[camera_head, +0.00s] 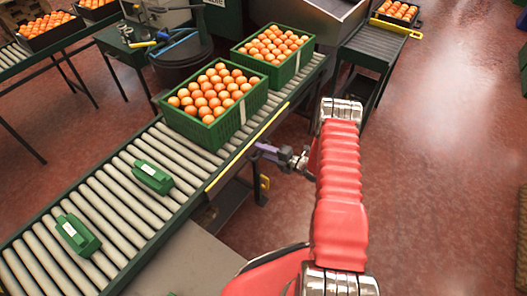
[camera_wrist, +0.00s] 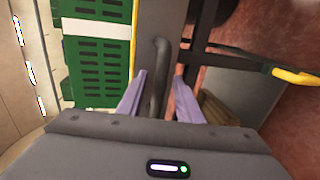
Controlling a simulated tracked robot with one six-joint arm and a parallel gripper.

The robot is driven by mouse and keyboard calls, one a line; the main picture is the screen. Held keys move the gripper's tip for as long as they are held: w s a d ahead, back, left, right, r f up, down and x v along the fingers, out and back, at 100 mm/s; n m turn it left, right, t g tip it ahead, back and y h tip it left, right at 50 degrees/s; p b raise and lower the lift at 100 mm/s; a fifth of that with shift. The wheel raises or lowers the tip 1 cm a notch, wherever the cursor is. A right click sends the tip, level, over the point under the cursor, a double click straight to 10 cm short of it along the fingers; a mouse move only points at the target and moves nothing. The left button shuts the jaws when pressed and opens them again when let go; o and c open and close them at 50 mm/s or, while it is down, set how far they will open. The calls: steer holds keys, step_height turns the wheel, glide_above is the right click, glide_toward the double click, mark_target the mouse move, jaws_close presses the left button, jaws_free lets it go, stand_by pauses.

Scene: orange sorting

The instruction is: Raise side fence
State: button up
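The side fence (camera_head: 224,172) is a low rail with a yellow top edge along the right side of the roller conveyor (camera_head: 105,207). In the wrist view its yellow edge (camera_wrist: 134,35) runs beside a grey panel. A grey bent bar like a handle (camera_wrist: 160,65) stands out from that panel. My gripper (camera_head: 256,150) is at the conveyor's right side, close to the fence. In the wrist view my gripper (camera_wrist: 160,74) has its two lavender fingers apart, one on each side of the bar. I see gaps between fingers and bar; contact is not clear.
Two green crates of oranges, a nearer one (camera_head: 235,118) and a farther one (camera_head: 291,68), stand on the conveyor by the fence. Two small green blocks (camera_head: 152,177) (camera_head: 77,236) lie on the rollers. The red floor (camera_head: 440,180) at right is clear.

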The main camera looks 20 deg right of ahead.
jaws_close()
stand_by(0.6)
